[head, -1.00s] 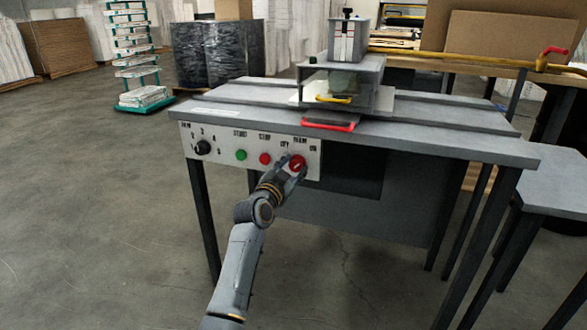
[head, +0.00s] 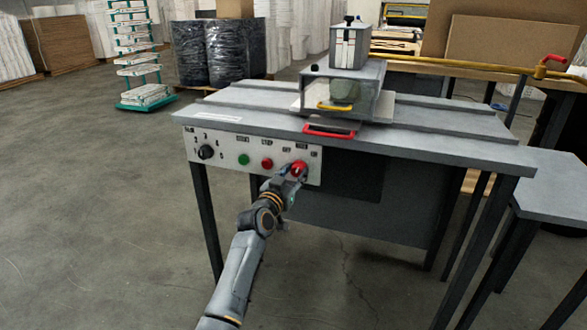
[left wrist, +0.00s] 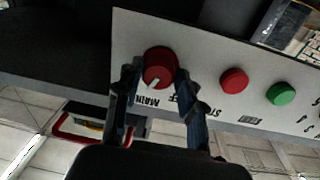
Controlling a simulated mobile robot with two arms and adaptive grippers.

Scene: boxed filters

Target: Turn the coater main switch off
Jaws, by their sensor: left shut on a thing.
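The coater main switch is a round red knob (head: 299,168) at the right of the white control panel (head: 222,153). In the left wrist view the knob (left wrist: 160,68) shows between my fingers, its white mark pointing down and slightly left, towards the printed word MAIN. OFF is printed just right of that word there. My left gripper (head: 293,173) is shut on the knob; its fingers (left wrist: 160,75) stand on either side of it in the wrist view. The ON label is hidden in the wrist view. My right gripper is not in view.
A red button (head: 267,163), a green button (head: 244,160) and a black dial (head: 205,152) sit left on the panel. A red handle (head: 331,131) juts from the tabletop edge above. Open floor lies in front and to the left.

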